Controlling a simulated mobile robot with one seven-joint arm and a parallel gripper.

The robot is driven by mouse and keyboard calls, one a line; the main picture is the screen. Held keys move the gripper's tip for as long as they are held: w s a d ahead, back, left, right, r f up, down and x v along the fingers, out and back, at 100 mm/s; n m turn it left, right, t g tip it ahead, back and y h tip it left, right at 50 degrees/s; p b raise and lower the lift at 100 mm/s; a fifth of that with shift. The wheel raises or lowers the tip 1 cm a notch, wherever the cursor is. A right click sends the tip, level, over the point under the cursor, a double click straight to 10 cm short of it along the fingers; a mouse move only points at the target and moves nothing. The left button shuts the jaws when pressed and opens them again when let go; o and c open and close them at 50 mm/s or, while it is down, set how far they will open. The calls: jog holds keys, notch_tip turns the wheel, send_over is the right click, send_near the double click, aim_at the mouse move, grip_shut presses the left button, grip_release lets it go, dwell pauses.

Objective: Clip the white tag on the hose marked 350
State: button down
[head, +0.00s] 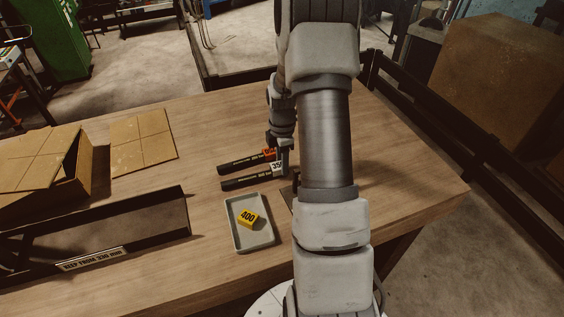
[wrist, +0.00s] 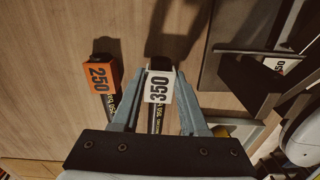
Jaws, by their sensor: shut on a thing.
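The white tag marked 350 (wrist: 159,87) is between the fingers of my gripper (wrist: 161,76), which is shut on it. It lies over a dark hose (wrist: 154,118) with pale print, near its end; I cannot tell whether it is clipped around the hose or only touching. In the head view the white tag (head: 277,168) shows at the right end of the nearer hose (head: 245,182), below my gripper (head: 283,165). An orange tag marked 250 (wrist: 102,75) is on the neighbouring hose (wrist: 109,105), left in the wrist view, farther back in the head view (head: 240,163).
A grey tray (head: 237,240) holds a yellow tag marked 400 (head: 248,219). A dark stand with a white 350 label (wrist: 282,64) is right in the wrist view. A black-framed panel (head: 150,218) and open cardboard box (head: 80,165) stand left. The table's right side is clear.

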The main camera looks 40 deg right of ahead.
jog(key=shift+f+b, duration=0.5)
jog(key=shift+f, duration=0.05)
dwell(1.6)
jog(key=shift+c, duration=1.8)
grip_release()
jog(key=shift+r, duration=0.2)
jog(key=shift+r+p, duration=2.7)
jog(key=shift+r, duration=1.15)
